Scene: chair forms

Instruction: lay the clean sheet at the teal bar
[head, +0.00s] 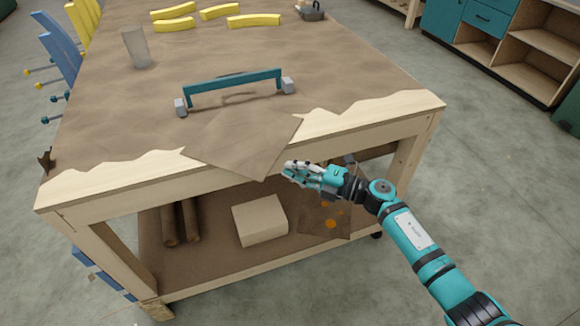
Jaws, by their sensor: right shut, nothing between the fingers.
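The teal bar (235,84) stands on the table like a handle, with a grey block at each end. A plain brown sheet (240,138), with no spots visible, lies just in front of it. One corner of this sheet hangs past the table's front edge. Another brown sheet (315,222) with orange spots is low at the right of the under-shelf, partly hidden by my right arm. My right gripper (287,171) is shut and empty, in front of the table edge, just right of the plain sheet's hanging corner. My left gripper is out of view.
The table (345,85) has a ragged brown covering. A clear glass (137,48) stands at back left, with several yellow curved pieces (254,20) at the back. A pale box (260,220) and brown rolls (181,222) occupy the under-shelf. The tabletop right of the bar is clear.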

